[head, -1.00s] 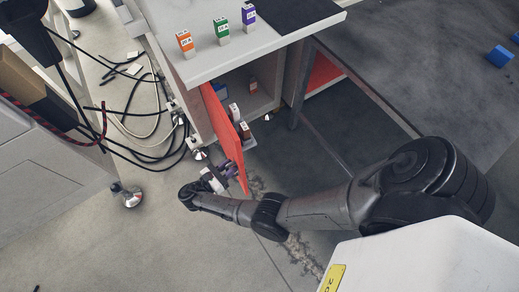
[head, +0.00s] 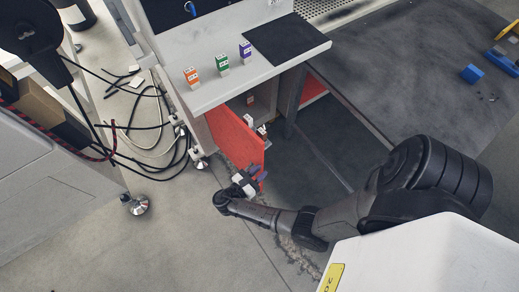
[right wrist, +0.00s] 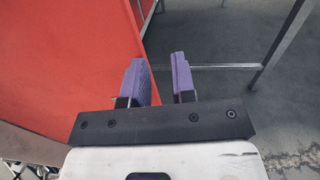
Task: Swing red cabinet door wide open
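The red cabinet door (head: 233,138) stands partly open at the front of the pale cabinet, hinged at its left side. Its outer face is turned toward me, and its free edge points out to the lower right. My right gripper (head: 251,181) is at the lower part of that free edge. In the right wrist view the red door (right wrist: 65,60) fills the left side. My right gripper's purple fingers (right wrist: 158,82) are apart, the left one in front of the door near its edge. I cannot tell whether they touch it. My left gripper is not in view.
Orange (head: 192,77), green (head: 222,63) and purple (head: 245,51) blocks stand on the cabinet top (head: 215,92). Dark cables (head: 150,128) lie left of the cabinet. Open floor (head: 180,225) lies in front of the door.

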